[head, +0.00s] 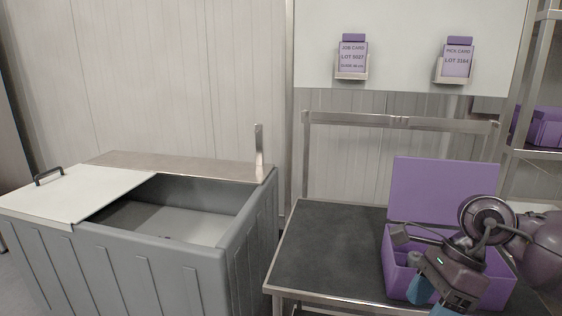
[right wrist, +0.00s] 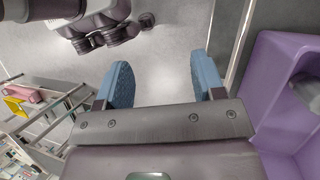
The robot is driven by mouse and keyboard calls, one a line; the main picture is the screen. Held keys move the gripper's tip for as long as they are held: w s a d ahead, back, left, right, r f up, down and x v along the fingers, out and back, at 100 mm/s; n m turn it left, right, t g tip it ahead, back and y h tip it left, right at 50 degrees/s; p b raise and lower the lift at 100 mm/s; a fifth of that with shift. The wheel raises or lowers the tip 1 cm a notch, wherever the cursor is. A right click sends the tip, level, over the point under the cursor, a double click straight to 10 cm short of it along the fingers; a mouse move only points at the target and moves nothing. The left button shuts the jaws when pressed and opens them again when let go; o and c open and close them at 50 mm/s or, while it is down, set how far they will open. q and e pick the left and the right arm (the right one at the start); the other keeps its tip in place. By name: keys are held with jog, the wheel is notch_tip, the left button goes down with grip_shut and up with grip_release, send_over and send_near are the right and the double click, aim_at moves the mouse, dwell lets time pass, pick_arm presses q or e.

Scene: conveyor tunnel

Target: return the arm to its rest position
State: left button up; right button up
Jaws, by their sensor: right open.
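My right arm comes in from the right in the head view. Its gripper (head: 432,300) hangs in front of the open purple box (head: 398,262) on the dark-topped table. The right wrist view shows the gripper's two blue fingers (right wrist: 163,82) spread apart with nothing between them. Grey floor lies beyond them. The purple box (right wrist: 268,85) is at the right of that view, apart from the fingers, with a grey thing partly visible inside. My forearm and gripper hide part of the box in the head view. My left gripper is in neither view.
The table (head: 325,250) is bare left of the box, whose purple lid (head: 445,190) stands up behind. A grey bin (head: 140,275) with a partly open white cover (head: 75,195) stands at left. Two card holders (head: 352,75) (head: 454,78) hang on the back panel. Shelves (head: 545,152) are at right.

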jog(key=s+a+f+m+t+y+p, duration=0.15)
jog(key=s+a+m+t+y, duration=0.3)
jog(key=a+m+y, duration=0.8)
jog(key=d+f+m+t+h, duration=0.6)
jog(key=m+t, duration=0.1)
jog(key=m, duration=0.7)
jog(key=d+f+m+t+h, duration=0.55)
jog(key=f+m+t, duration=0.2)
jog(key=m, duration=0.65)
jog(key=s+d+f+m+g+h, duration=0.4)
jog(key=s+f+m+g+h, duration=0.1)
jog(key=s+f+m, duration=0.6)
notch_tip(320, 180, down, 2)
jog(key=s+g+p, duration=0.1)
jog(key=s, duration=0.2)
jog(key=shift+d+f+h, duration=0.15)
jog(key=shift+d+h, duration=0.05)
jog(key=shift+h, duration=0.2)
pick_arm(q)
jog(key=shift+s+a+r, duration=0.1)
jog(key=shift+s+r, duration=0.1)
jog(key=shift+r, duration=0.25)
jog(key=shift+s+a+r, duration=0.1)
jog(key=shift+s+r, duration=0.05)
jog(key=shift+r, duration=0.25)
pick_arm(e)
jog(key=shift+c, duration=0.3)
